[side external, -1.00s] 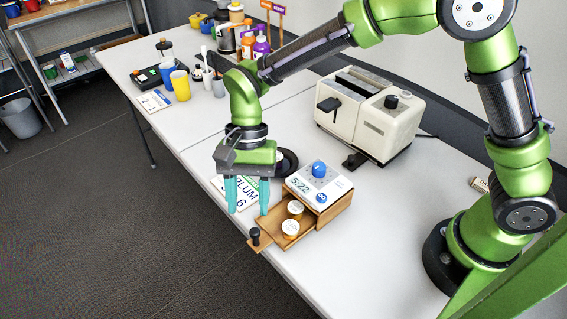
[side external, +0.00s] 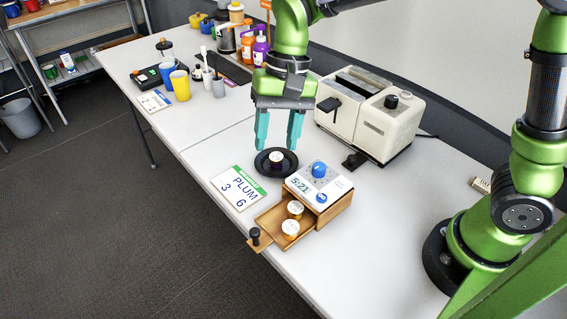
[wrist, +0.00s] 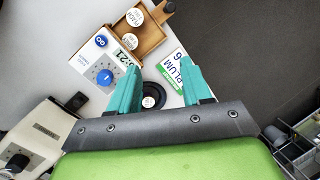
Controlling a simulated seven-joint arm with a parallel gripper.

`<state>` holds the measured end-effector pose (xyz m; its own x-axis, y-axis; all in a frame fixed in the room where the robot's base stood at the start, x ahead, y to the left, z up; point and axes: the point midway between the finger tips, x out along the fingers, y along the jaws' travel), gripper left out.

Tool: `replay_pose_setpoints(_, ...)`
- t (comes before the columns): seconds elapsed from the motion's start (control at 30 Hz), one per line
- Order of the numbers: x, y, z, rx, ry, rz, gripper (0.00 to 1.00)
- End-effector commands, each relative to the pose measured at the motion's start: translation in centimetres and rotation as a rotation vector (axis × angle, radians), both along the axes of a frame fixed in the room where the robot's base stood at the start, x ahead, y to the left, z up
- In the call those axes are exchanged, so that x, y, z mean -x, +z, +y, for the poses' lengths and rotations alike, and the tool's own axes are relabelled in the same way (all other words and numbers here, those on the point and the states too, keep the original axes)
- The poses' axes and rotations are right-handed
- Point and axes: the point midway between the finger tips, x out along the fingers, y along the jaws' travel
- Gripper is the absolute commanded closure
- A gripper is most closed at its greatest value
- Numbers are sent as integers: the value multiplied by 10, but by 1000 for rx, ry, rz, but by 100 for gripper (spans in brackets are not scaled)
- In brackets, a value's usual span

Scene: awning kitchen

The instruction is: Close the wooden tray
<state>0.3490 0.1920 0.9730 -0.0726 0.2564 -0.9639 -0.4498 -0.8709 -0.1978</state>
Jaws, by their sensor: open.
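The wooden tray (side external: 266,222) is a drawer pulled out from under a white box with a blue dial (side external: 319,184). It has a black knob (side external: 255,236) at its outer end and holds two white-lidded pods (side external: 291,228). The tray also shows in the wrist view (wrist: 151,38), at the top. My gripper (side external: 279,143) is open, fingers pointing down, above a black round dish (side external: 262,165) with a small pod (side external: 277,158) in it. Nothing shows between the fingers at their height. In the wrist view the fingers partly hide the dish (wrist: 152,101).
A cream toaster-like machine (side external: 370,115) stands right of my gripper. A PLUM card (side external: 238,188) lies left of the tray. Cups (side external: 180,85) and bottles (side external: 260,50) stand farther back. The tray's outer end lies near the table's front edge.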

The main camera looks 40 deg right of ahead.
Motion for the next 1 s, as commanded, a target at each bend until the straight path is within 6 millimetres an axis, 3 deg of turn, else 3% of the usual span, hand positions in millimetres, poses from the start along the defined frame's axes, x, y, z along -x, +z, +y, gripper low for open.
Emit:
replay_pose_setpoints(0.5,43,27,-78,5,106,-326,52)
replay_pose_setpoints(1.0,92,37,-135,71,97,-590,52)
